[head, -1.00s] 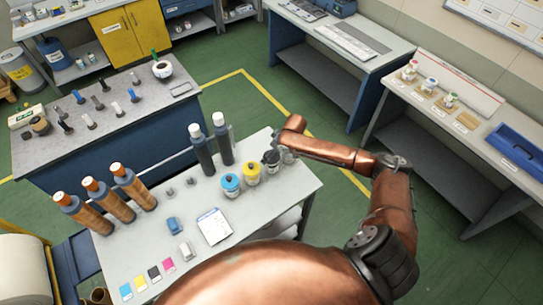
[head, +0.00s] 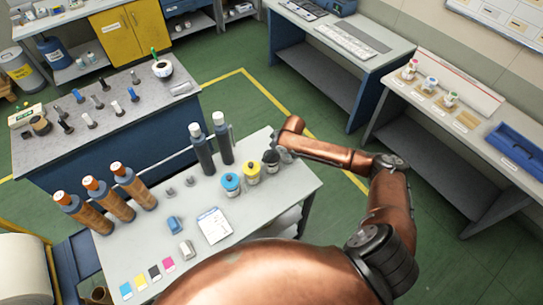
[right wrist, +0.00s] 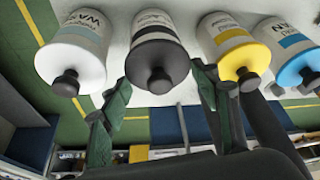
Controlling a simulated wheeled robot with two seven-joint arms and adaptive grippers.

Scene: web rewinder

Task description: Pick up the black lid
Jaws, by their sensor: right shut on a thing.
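The black lid (right wrist: 160,66), with a round knob, sits on a white jar in the right wrist view. In the head view the black lid (head: 271,155) is partly covered by my right gripper (head: 277,156), at the right end of the light table. In the right wrist view my right gripper (right wrist: 160,79) has one green finger on each side of the lid and is shut on it. The lid appears still seated on its jar. My left gripper is not in view.
A yellow-lidded jar (head: 252,169) and a blue-lidded jar (head: 231,181) stand close to the left. Two dark bottles (head: 222,138) stand behind them. A white-lidded jar (right wrist: 70,55) is on the other side of the black lid. A white sheet (head: 213,226) lies in front.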

